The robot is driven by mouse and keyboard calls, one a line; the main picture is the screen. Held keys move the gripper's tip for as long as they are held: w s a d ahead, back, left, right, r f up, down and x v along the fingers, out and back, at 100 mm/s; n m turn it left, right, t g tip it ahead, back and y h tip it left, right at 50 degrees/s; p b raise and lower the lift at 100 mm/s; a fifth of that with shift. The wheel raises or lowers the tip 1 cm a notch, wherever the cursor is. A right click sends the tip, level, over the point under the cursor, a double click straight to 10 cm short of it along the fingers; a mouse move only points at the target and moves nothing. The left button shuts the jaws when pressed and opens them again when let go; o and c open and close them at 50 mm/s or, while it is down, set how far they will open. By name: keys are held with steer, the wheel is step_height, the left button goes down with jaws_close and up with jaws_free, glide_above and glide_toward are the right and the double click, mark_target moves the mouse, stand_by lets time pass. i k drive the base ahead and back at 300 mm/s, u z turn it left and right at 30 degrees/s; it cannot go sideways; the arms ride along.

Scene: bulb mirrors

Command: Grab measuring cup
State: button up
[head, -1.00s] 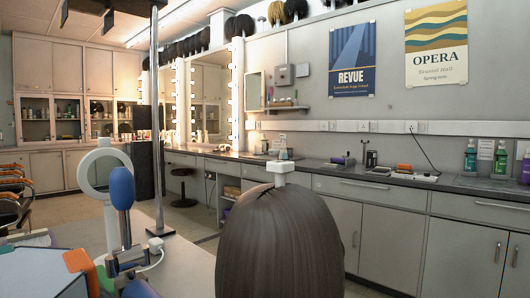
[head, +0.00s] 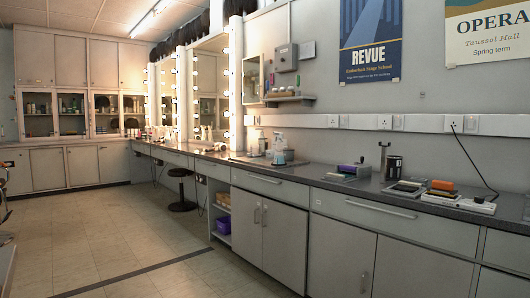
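I cannot clearly make out a measuring cup. A pale, partly clear vessel (head: 281,150) stands on the dark counter (head: 320,180) by the wall, near the middle of the head view. It is too small to tell whether it is the measuring cup. A white item (head: 256,143) stands just left of it, close to the wall. My gripper is not in view.
A dark stool (head: 181,190) stands at the left. The tiled floor (head: 130,235) is largely clear.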

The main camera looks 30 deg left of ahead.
mark_target(254, 148)
steer(key=i, duration=1.1)
steer(key=u, duration=2.05)
steer(key=i, duration=4.35)
